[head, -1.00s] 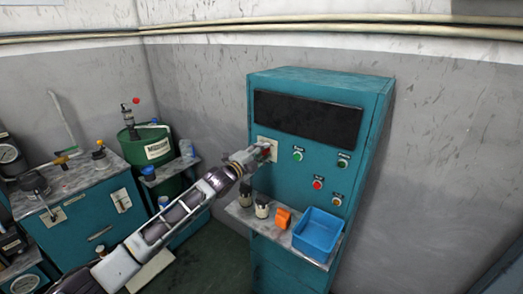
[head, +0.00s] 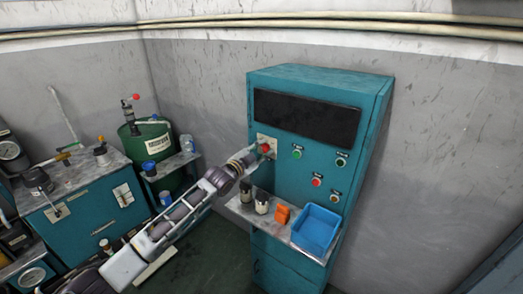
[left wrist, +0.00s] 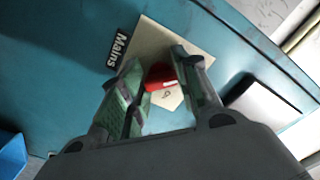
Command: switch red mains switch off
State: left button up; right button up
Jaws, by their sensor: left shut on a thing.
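The red mains switch (head: 265,147) sits on a pale plate at the upper left of the teal cabinet front (head: 287,180). In the left wrist view the red switch (left wrist: 161,77) lies between the two green-grey fingers, on its cream plate (left wrist: 150,45) beside a black "Mains" label (left wrist: 121,47). My left gripper (head: 260,154) is at the switch and shut on it; it also shows in the left wrist view (left wrist: 155,82). The fingers hide part of the knob and plate. My right gripper is not in view.
Green buttons (head: 297,154) and red buttons (head: 316,182) are on the cabinet front. A shelf below holds a blue bin (head: 316,229), an orange object (head: 282,214) and dark-topped bottles (head: 262,202). A green drum (head: 150,143) and workbench (head: 85,215) stand at left.

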pick_arm(q)
jog(key=shift+f, duration=0.15)
jog(key=o, duration=1)
jog(key=shift+v, duration=6)
jog(key=shift+n, duration=0.6)
